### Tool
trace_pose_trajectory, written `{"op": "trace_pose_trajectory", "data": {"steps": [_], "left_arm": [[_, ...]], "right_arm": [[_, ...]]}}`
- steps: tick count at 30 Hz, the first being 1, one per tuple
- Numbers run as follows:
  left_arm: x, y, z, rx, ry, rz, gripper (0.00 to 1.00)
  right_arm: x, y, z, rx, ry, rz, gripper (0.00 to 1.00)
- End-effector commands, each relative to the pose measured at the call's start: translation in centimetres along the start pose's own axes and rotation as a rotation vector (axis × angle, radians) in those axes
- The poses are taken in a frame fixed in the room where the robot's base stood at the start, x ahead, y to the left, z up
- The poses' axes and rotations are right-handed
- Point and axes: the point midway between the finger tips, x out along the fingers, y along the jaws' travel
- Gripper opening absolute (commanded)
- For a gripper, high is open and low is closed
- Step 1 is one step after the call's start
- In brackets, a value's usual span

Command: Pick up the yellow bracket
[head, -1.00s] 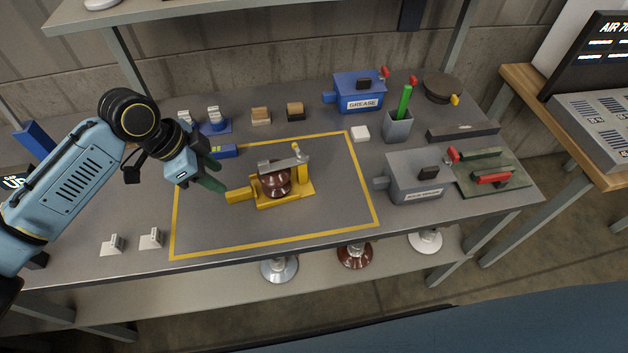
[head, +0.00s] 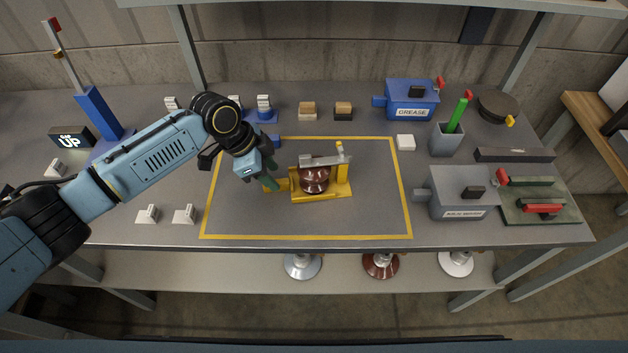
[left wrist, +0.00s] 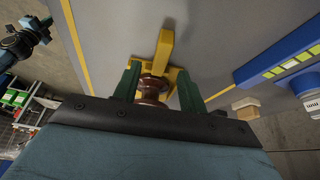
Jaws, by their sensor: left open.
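The yellow bracket (head: 335,190) stands upright on the grey bench inside a yellow taped outline. A brown insulator (head: 314,181) sits in it under a grey metal bar (head: 325,160). The bracket's yellow handle sticks out to the left. My left gripper (head: 269,175), with green fingers, is open at this handle's left end, which its fingers partly hide. In the left wrist view, the open fingers (left wrist: 160,88) frame the brown insulator (left wrist: 152,86), and the yellow bracket (left wrist: 165,46) shows beyond. I cannot tell whether a finger touches the handle. My right gripper is not in view.
A blue grease box (head: 410,100), a grey cup (head: 446,141) with a green stick, and a grey box (head: 462,193) stand to the right. Small white pieces (head: 184,215) lie at left. The taped area's front is clear. Insulators (head: 381,265) stand on the lower shelf.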

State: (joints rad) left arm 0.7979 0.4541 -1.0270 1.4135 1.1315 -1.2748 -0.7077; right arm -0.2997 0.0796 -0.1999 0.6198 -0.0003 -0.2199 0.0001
Motion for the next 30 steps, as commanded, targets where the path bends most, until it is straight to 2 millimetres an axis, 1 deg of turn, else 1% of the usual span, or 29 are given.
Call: {"op": "trace_pose_trajectory", "data": {"steps": [1,3,6,14,17,24,30], "left_arm": [[1.0,0.1,0.1,-0.001,-0.001,0.002,0.42],[2.0,0.1,0.1,-0.001,0.001,0.002,0.42],[2.9,0.1,0.1,0.0,0.0,0.002,0.42],[3.2,0.0,0.1,0.0,0.0,0.0,0.42],[3.2,0.0,0.1,0.0,0.0,0.0,0.31],[3.1,0.0,0.1,0.0,0.0,0.0,0.0],[3.0,-0.1,-0.1,0.001,0.007,-0.004,0.0]], "right_arm": [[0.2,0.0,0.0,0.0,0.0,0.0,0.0],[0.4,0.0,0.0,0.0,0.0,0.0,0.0],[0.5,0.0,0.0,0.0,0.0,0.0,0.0],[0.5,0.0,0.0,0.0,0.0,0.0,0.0],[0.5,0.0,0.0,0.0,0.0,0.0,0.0],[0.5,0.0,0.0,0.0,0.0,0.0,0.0],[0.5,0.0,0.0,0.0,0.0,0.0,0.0]]}}
